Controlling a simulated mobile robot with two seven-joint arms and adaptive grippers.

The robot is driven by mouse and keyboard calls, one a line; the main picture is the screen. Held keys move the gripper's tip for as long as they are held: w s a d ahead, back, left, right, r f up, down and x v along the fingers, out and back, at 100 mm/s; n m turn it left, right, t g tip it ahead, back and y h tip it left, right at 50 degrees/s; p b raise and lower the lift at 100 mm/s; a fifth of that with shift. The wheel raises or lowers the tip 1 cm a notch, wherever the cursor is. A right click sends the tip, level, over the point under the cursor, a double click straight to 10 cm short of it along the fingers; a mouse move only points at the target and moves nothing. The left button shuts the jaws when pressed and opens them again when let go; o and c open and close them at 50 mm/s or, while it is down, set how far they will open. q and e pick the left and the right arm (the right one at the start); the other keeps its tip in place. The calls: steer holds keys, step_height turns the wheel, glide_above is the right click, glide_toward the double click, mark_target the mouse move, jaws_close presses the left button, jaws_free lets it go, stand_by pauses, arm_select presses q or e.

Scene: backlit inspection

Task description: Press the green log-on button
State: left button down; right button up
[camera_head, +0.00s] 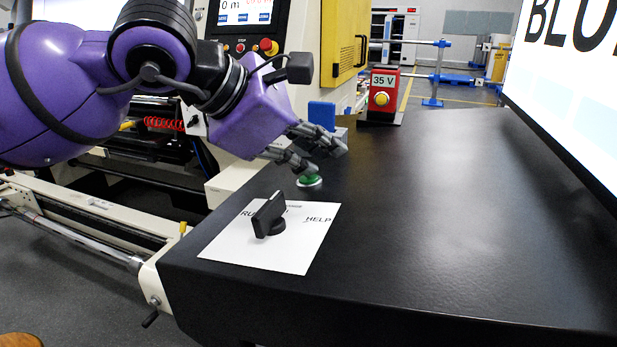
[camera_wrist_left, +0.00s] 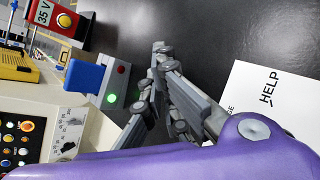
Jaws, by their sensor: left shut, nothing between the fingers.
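The green button (camera_head: 309,181) is a low round cap in a pale ring on the black table top (camera_head: 450,200). My left gripper (camera_head: 326,158), on the purple arm, has its grey fingers shut with nothing between them. In the head view the fingers are just above and behind the button, and I cannot tell whether they touch it. In the left wrist view the gripper (camera_wrist_left: 160,85) points over the table, and the button does not show, probably hidden by the fingers. A small lit green lamp (camera_wrist_left: 111,98) there sits on a grey box, beside a red one.
A white sheet marked HELP (camera_head: 308,240) lies nearer me, with a black rotary handle (camera_head: 268,213) on it. A blue block (camera_head: 321,113) on the grey box stands behind the gripper. A red 35 V box (camera_head: 384,84) is farther back. The table's right side is clear below a large screen (camera_head: 570,80).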

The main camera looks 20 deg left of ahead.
mark_target(309, 178)
arm_select(q)
steer(key=shift+f, duration=0.25)
arm_select(e)
steer(key=shift+s+f, duration=0.1)
steer(key=shift+f, duration=0.1)
arm_select(q)
steer(key=shift+a+r+p, duration=0.1)
steer(key=shift+r+p, duration=0.25)
steer(key=shift+r, duration=0.45)
arm_select(e)
steer(key=shift+w+r, duration=0.25)
steer(key=shift+r, duration=0.3)
arm_select(q)
steer(key=r+p, duration=0.2)
steer(key=r, duration=0.1)
steer(key=r+p, duration=0.1)
steer(key=r, duration=0.1)
steer(key=shift+a, duration=0.4)
arm_select(e)
steer(key=shift+t, duration=0.3)
steer(key=r, duration=0.1)
steer(key=w+r, duration=0.1)
steer(key=r, duration=0.1)
steer(key=shift+w+r, duration=0.35)
steer(key=shift+r, duration=0.05)
